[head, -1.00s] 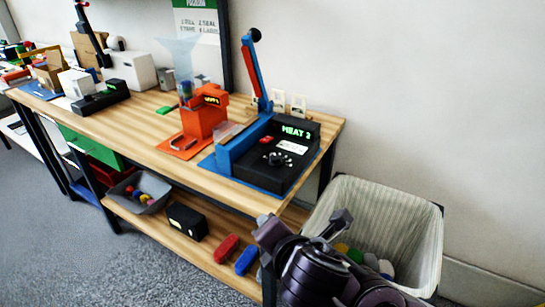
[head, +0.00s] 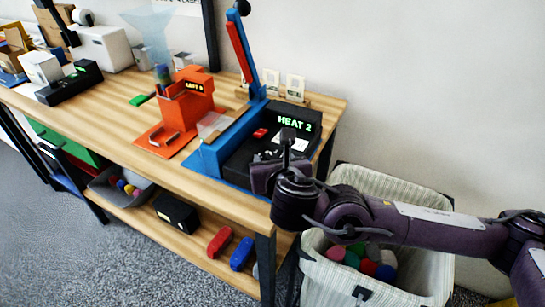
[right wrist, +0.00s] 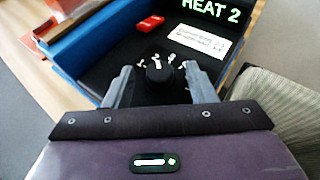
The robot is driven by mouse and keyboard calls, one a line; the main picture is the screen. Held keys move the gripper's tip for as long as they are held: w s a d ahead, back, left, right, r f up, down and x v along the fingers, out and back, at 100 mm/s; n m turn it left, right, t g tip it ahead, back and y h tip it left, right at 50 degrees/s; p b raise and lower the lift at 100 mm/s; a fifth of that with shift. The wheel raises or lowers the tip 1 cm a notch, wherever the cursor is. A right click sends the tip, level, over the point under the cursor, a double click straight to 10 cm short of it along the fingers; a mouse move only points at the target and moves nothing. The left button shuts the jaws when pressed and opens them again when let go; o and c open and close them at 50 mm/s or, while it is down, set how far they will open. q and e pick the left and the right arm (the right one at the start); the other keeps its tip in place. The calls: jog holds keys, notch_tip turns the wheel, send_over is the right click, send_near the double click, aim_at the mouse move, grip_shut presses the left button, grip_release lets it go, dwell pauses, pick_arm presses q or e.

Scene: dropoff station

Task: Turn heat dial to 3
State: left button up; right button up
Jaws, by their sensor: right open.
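The black heat unit (head: 240,160) sits on a blue base at the right end of the bench. Its green display (head: 295,123) reads HEAT 2, and the display also shows in the right wrist view (right wrist: 217,9). The black dial (right wrist: 158,70), with white marks around its far side, shows between the fingers in the right wrist view. In the head view my gripper mostly hides it. My right gripper (head: 285,150) is open over the unit, one finger on each side of the dial in the right wrist view (right wrist: 160,80). I cannot tell whether they touch it. My left gripper is not in view.
A red button (right wrist: 150,23) and white label (right wrist: 197,37) are beyond the dial. A blue lever (head: 250,60) stands at the unit's back left. An orange machine (head: 187,100) is further left. A lined bin (head: 430,290) stands below my right arm.

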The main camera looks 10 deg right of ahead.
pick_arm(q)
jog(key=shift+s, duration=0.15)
pick_arm(e)
jog(key=shift+w, duration=0.2)
jog(key=shift+f, duration=0.1)
jog(key=c, duration=1)
jog(key=shift+o, duration=0.2)
jog(key=m+h+b, duration=0.2)
jog(key=shift+a+f+h+b, duration=0.1)
jog(key=shift+a+h+b, duration=0.2)
jog(key=shift+m+h, duration=0.4)
jog(key=shift+w+a+m+g+h, duration=0.1)
jog(key=shift+m+g+h, duration=0.2)
jog(key=shift+m+h, duration=0.45)
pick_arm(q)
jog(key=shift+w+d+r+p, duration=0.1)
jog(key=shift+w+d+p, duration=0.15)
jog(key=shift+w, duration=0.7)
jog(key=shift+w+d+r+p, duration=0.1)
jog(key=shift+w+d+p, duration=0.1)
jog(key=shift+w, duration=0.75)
pick_arm(e)
jog(key=shift+m+g+h, duration=0.4)
jog(key=shift+m+h, duration=0.45)
jog(key=shift+h, duration=0.1)
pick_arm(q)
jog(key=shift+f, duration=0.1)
